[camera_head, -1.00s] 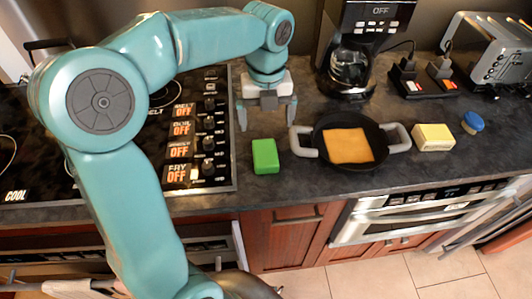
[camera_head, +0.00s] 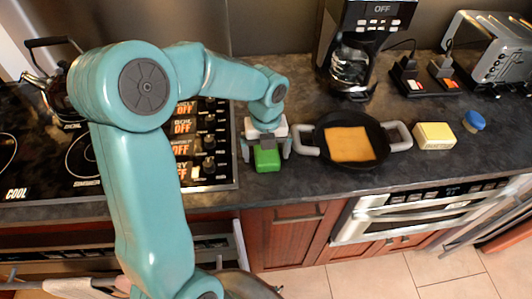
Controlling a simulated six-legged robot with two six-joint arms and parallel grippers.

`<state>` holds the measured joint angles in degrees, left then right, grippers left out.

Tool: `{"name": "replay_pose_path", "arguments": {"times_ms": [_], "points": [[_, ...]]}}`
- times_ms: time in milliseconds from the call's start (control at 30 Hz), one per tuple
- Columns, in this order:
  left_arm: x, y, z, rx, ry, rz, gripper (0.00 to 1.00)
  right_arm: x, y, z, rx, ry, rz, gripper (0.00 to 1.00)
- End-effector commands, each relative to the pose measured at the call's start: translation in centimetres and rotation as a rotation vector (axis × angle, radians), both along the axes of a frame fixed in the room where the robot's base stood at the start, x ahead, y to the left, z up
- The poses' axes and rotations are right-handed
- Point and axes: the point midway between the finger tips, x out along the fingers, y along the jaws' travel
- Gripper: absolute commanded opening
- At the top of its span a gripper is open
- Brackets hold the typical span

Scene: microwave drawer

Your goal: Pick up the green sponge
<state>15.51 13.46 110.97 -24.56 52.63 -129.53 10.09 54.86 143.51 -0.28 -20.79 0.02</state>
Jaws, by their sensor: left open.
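The green sponge (camera_head: 267,160) lies on the dark countertop, right of the stove and left of the black pan. My left gripper (camera_head: 266,152) is directly over it, pointing down. Its fingers are open, one on each side of the sponge. The back part of the sponge is hidden under the gripper. I cannot tell whether the fingers touch it. My right gripper is not in view.
The black pan (camera_head: 378,164) with an orange-brown slice (camera_head: 349,144) is close on the right, its handle near the gripper. Further right are a yellow-white block (camera_head: 434,136) and a blue-topped object (camera_head: 474,121). A coffee maker (camera_head: 352,62) stands behind. The counter's front edge is close.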

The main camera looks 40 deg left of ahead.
Motion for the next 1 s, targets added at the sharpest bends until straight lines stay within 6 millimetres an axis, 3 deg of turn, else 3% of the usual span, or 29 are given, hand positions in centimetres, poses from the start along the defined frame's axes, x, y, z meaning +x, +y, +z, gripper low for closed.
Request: {"name": "replay_pose_path", "arguments": {"times_ms": [67, 233, 300, 667, 867, 1000], "points": [[0.0, 0.0, 0.0, 0.0, 0.0, 0.0, 0.96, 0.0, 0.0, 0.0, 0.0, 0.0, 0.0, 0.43], [0.0, 0.0, 0.0, 0.0, 0.0, 0.0, 0.42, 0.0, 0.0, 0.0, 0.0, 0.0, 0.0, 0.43], [0.0, 0.0, 0.0, 0.0, 0.0, 0.0, 0.37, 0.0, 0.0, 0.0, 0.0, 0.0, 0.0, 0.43], [0.1, 0.0, 0.9, 0.0, -0.003, 0.0, 0.36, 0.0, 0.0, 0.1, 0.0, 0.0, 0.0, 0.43], [0.1, 0.0, 4.5, 0.002, -0.007, 0.001, 0.36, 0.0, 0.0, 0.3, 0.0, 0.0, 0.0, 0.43], [0.1, 0.0, 8.9, 0.002, -0.009, 0.0, 0.36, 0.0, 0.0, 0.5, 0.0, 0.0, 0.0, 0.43]]}}
